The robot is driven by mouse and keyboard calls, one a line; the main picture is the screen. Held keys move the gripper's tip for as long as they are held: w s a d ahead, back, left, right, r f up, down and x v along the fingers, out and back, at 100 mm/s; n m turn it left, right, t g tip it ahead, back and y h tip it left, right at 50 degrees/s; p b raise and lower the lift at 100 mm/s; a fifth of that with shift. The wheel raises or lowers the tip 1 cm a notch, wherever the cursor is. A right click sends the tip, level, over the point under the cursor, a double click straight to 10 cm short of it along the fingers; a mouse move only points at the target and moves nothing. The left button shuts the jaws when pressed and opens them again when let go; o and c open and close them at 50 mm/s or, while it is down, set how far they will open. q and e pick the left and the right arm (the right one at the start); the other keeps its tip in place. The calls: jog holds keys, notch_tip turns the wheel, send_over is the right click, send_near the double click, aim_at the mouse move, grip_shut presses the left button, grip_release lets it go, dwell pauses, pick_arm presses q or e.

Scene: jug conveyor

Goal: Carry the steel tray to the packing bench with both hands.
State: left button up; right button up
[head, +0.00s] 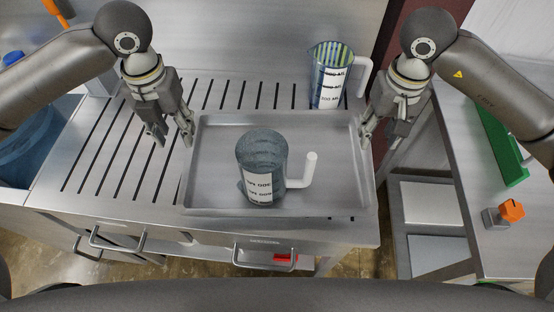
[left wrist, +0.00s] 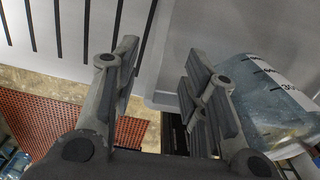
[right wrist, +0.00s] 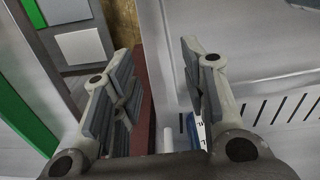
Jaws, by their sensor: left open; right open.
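The steel tray (head: 215,150) lies flat on the slotted steel counter, near its front edge. A measuring jug (head: 262,158) with a white handle and label stands in it. My left gripper (head: 175,140) is open at the tray's left side. My right gripper (head: 378,135) is open at the tray's right side. In the left wrist view the tray's corner (left wrist: 168,75) shows between and beside the fingers. In the right wrist view the tray's rim (right wrist: 163,60) runs between the open fingers. Neither gripper is closed on the rim. Contact cannot be told.
A second jug (head: 327,80) stands on the slotted counter (head: 100,150) behind the tray. A steel bench (head: 455,190) at the right holds a green panel (head: 500,140) and an orange-topped block (head: 510,211). A gap with floor lies between counter and bench. A blue bin (head: 25,145) is at left.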

aim_at(189, 156)
jog(key=shift+s, duration=0.2)
jog(key=shift+w+f, duration=0.1)
jog(key=shift+f, duration=0.05)
pick_arm(q)
jog(key=f, duration=1.1)
jog(key=shift+w, duration=0.25)
pick_arm(e)
jog(key=f, duration=1)
jog(key=shift+w+f, duration=0.3)
jog(key=shift+f, duration=0.1)
pick_arm(q)
grip_shut()
pick_arm(e)
grip_shut()
jog(key=shift+r, duration=0.1)
